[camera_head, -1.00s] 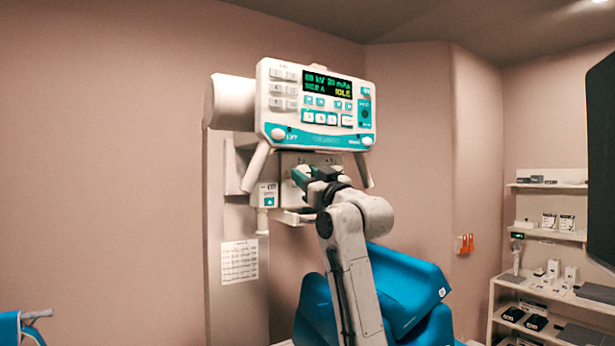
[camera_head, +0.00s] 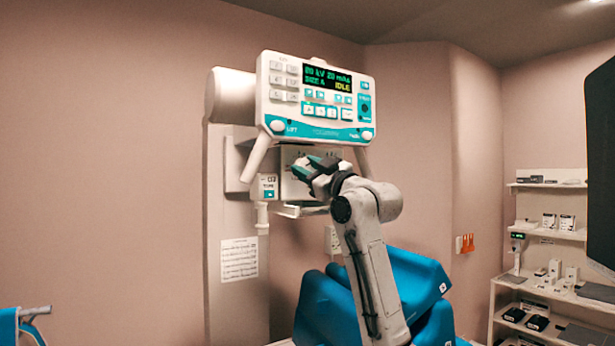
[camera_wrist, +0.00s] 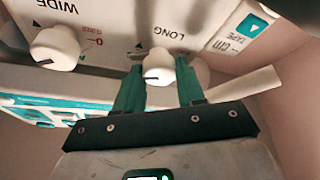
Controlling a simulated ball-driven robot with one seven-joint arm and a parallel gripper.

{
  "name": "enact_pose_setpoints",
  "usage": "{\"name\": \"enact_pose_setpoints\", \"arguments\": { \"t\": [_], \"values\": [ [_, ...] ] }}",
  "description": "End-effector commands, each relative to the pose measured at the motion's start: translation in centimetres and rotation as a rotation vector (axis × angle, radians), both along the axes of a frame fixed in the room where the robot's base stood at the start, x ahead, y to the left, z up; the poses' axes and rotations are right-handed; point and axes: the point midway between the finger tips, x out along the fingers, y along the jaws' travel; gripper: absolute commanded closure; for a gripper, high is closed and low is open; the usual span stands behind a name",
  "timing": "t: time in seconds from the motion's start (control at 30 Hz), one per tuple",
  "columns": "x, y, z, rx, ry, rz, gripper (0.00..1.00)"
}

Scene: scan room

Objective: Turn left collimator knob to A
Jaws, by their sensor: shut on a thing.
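The white collimator face (camera_wrist: 105,22) fills the upper wrist view, with its lettering upside down. A round white knob marked LONG (camera_wrist: 158,66) sits between the two teal fingers of my gripper (camera_wrist: 158,84), which are shut on it. A second white knob marked WIDE (camera_wrist: 55,48) is to its left in the wrist view, clear of the fingers. In the head view my gripper (camera_head: 312,166) is at the collimator below the control panel (camera_head: 318,131), and its fingers look tilted. The knob itself is hidden there.
The panel display (camera_head: 327,77) reads SIZE A and IDLE. A small white TAPE box (camera_head: 264,186) hangs left of my gripper. A handle (camera_head: 258,160) slants down from the panel. A blue chair (camera_head: 415,285) stands behind my arm, and shelves (camera_head: 540,255) at the right.

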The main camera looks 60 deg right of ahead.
Motion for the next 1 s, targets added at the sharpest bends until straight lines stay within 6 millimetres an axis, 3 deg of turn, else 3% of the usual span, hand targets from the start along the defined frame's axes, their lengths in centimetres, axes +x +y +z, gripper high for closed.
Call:
{"name": "enact_pose_setpoints", "arguments": {
  "t": [1.0],
  "values": [
    [-0.18,-0.25,0.48,-0.786,0.481,0.001,0.92]
  ]
}}
